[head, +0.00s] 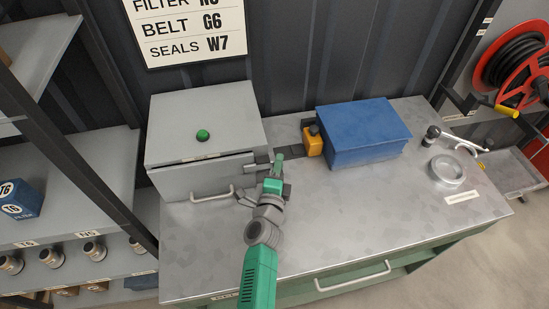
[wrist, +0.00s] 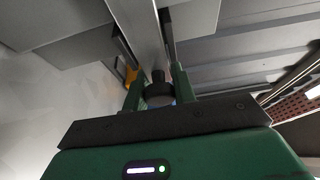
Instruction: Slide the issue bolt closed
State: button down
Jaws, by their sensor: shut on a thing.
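How far the bolt is slid is hidden by the gripper.
An orange block (head: 314,143) with a dark top stands right of my gripper, beside a blue box (head: 362,135). A dark flat strip lies behind the gripper. A round metal dish (head: 447,170) is at right. The front of the bench (head: 370,220) is clear.

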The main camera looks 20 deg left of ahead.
jog(key=shift+a, duration=0.15)
jog(key=c, duration=1.1)
grip_release()
jog(key=shift+c, duration=0.2)
jog(key=shift+s, duration=0.1)
jog(key=shift+s+r, duration=0.15)
jog(key=shift+s, duration=0.2)
jog(key=s+d+p, duration=0.1)
jog(key=s+p, duration=0.1)
jog(key=s, duration=0.5)
jog(key=shift+d+p, duration=0.25)
jog(key=shift+p, duration=0.1)
